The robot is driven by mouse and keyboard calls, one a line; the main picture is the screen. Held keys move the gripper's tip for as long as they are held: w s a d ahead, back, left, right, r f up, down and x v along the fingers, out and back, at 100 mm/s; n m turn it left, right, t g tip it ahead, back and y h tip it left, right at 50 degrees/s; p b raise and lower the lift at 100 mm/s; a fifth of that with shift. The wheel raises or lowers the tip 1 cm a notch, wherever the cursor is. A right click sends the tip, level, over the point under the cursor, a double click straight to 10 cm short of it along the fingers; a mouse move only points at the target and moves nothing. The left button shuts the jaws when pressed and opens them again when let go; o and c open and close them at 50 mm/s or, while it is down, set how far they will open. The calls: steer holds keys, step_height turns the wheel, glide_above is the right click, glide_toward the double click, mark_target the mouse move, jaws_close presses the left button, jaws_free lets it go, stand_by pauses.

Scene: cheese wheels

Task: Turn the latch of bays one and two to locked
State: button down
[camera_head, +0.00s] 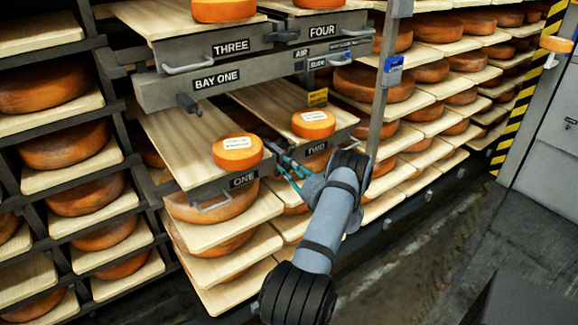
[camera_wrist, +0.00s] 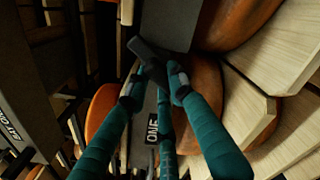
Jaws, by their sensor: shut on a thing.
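My gripper (camera_head: 280,157) is at the front edge between the trays labelled ONE (camera_head: 243,180) and TWO (camera_head: 316,149). In the wrist view the teal fingers of my gripper (camera_wrist: 154,83) are closed around a dark latch handle (camera_wrist: 148,52), beside the ONE label (camera_wrist: 152,130). The handle is mostly hidden by the fingers and arm in the head view. Its exact angle is hard to tell. Another dark latch (camera_head: 187,103) hangs under the left part of the BAY ONE beam (camera_head: 260,78).
An orange cheese (camera_head: 237,152) sits on tray ONE and another (camera_head: 313,124) on tray TWO. Trays THREE and FOUR are above, with a dark latch (camera_head: 283,37) between them. A metal post (camera_head: 383,95) stands right of the trays.

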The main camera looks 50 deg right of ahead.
steer(key=m+p, duration=0.1)
steer(key=m, duration=0.4)
steer(key=shift+d+r+m, duration=0.1)
steer(key=shift+r+m, duration=0.05)
steer(key=shift+m, duration=0.15)
steer(key=m+p, duration=0.1)
steer(key=m, duration=0.3)
steer(key=shift+d+m, duration=0.1)
steer(key=shift+m, duration=0.3)
steer(key=c, duration=1.5)
jaws_free()
steer(key=shift+s, duration=0.2)
steer(key=v, duration=1.1)
steer(key=shift+s, duration=0.4)
steer(key=shift+w, duration=0.1)
steer(key=x, duration=1.2)
